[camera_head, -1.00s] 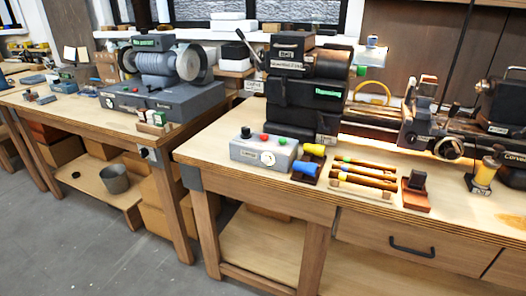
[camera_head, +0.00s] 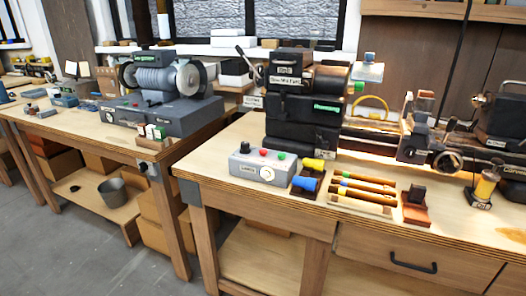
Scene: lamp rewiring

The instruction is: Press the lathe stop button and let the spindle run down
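The lathe (camera_head: 290,108) stands on the right wooden bench, with a dark headstock at its left end and a lit bed running to the right. A grey control box (camera_head: 254,167) sits on the bench in front of the headstock. On its top are a black knob (camera_head: 245,147), a red button (camera_head: 263,152) and a green button (camera_head: 281,156). A round white dial (camera_head: 267,173) is on its front face. I cannot tell whether the spindle is turning. Neither of my grippers is in view.
Blue (camera_head: 305,184) and yellow (camera_head: 313,165) pieces lie right of the box. Several wood-handled tools (camera_head: 362,188) lie beside them. A bench grinder (camera_head: 160,75) stands on the left bench. A metal bucket (camera_head: 113,192) sits on its lower shelf. Grey floor (camera_head: 105,250) is clear in front.

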